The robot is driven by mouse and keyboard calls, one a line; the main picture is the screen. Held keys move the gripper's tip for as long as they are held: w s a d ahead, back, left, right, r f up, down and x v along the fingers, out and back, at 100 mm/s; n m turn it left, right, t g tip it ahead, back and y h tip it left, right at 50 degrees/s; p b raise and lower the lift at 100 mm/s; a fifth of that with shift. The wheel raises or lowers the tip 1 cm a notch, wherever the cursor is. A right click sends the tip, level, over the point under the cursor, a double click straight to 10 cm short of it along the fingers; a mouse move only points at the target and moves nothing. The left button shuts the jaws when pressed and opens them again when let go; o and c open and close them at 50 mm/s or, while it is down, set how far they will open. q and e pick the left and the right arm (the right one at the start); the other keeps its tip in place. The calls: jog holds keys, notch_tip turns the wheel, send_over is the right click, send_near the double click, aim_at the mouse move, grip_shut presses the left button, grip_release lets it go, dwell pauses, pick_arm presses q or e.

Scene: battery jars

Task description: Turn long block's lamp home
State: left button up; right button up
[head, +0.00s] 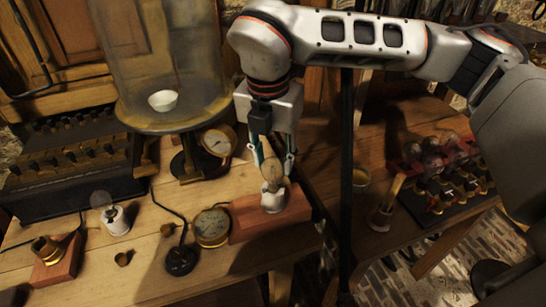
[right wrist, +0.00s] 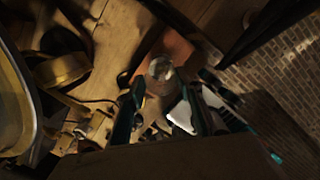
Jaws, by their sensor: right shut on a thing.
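The long block (head: 252,217) is a reddish wooden block lying near the front right edge of the workbench. Its lamp (head: 270,180) has a clear glass bulb over a pale base and stands upright on the block. My right gripper (head: 271,160) comes down from above and is shut on the lamp's bulb, one finger on each side. In the right wrist view the bulb (right wrist: 160,70) shows between and beyond the fingers, with the reddish block (right wrist: 178,48) behind it. How the lamp's base sits in its socket is hidden. My left gripper is not in view.
A large glass jar (head: 160,60) stands behind. Two brass gauges (head: 212,227) (head: 218,141) are close by. A second lamp (head: 112,215) stands left, near a short block with a brass socket (head: 50,255). A rack of bulbs (head: 445,170) is at right.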

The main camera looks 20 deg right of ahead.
jog(key=m, duration=0.3)
jog(key=o, duration=1.3)
